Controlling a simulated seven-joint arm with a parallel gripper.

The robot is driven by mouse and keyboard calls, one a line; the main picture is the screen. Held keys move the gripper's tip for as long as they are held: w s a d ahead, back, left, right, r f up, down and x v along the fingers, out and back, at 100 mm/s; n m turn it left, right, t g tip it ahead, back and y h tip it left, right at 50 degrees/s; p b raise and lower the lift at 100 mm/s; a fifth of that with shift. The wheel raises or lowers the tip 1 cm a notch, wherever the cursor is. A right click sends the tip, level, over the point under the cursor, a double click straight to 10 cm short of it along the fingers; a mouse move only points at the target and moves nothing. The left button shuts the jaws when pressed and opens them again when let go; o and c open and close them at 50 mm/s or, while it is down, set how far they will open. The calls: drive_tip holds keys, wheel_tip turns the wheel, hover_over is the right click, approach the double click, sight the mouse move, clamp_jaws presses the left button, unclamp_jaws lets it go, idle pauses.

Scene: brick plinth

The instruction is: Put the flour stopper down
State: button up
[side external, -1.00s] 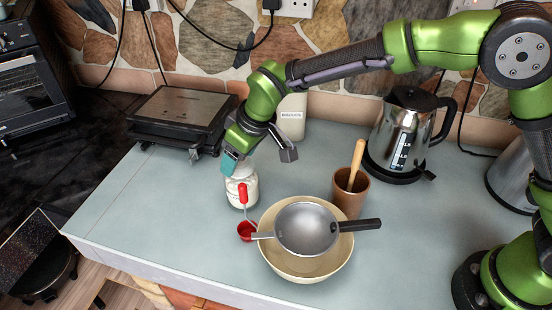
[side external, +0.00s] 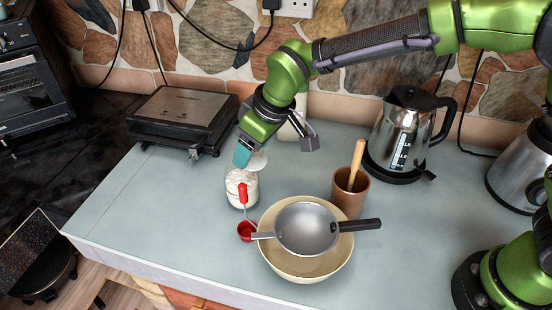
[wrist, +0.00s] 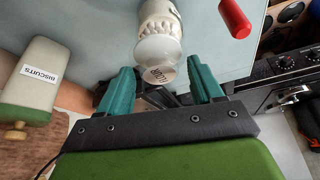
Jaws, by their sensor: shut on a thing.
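The flour stopper is a pale, rounded lid with a flat knob labelled FLOUR. In the wrist view the stopper (wrist: 158,47) sits between the teal fingers of my gripper (wrist: 160,70), which is shut on it. In the side view my gripper (side external: 243,154) reaches down from the upper right, and the stopper (side external: 259,161) shows partly behind the fingers, above and slightly right of the flour jar's mouth. The glass flour jar (side external: 241,189) stands upright on the counter, with white flour inside. Its body also shows at the top of the wrist view (wrist: 158,18).
A brown cup (side external: 350,195), a kettle (side external: 401,135) and a grill (side external: 185,118) stand around. The left counter (side external: 150,205) is clear.

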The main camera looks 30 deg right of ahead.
drive_tip(key=s+d+r, duration=0.1)
drive_tip(key=s+d, duration=0.5)
drive_tip(key=s, duration=0.4)
wheel_tip(320, 180, up, 8)
drive_tip(key=w+a, duration=0.3)
drive_tip(key=a, duration=1.6)
wheel_tip(320, 180, down, 18)
drive_tip(key=shift+s+r, duration=0.1)
drive_tip(key=shift+s, duration=0.05)
drive_tip(key=shift+f, duration=2.45)
drive_tip(key=shift+f, duration=0.15)
drive_tip(key=o, duration=1.1)
drive_tip(key=shift+c, duration=0.2)
